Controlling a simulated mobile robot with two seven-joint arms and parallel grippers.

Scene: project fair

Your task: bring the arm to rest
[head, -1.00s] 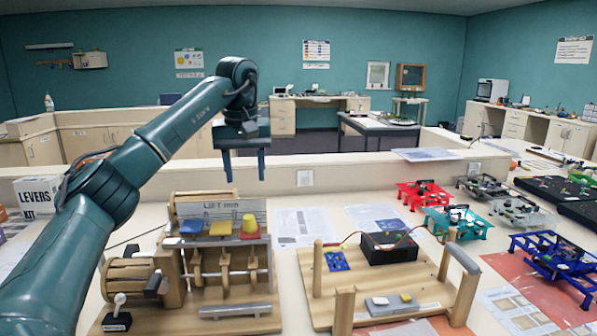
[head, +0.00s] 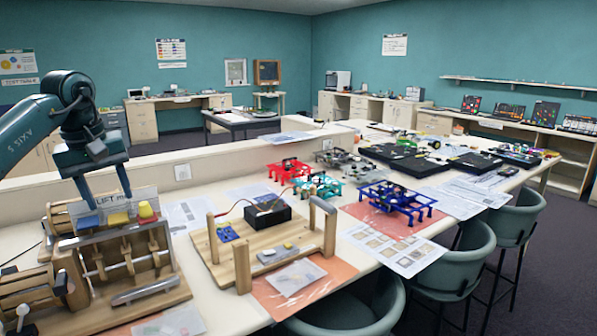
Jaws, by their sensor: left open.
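My left gripper (head: 109,192) is at the left of the head view. Its two fingers point down and are spread apart, with nothing between them. It appears in front of or above the wooden lift device (head: 118,262), which carries a blue, a yellow and a red pad. A small yellow piece (head: 146,210) sits on the red pad. The fingertips overlap the device's "LIFT" sign in the picture; I cannot tell how far apart they are in depth. My right gripper is not in view.
A wooden board with a black box (head: 267,215) stands right of the lift device. Red (head: 289,171), teal (head: 317,186) and blue (head: 397,203) frames stand farther right. Black cases (head: 405,160) lie beyond. Chairs (head: 452,258) line the table's near right side. A low partition (head: 215,165) runs behind.

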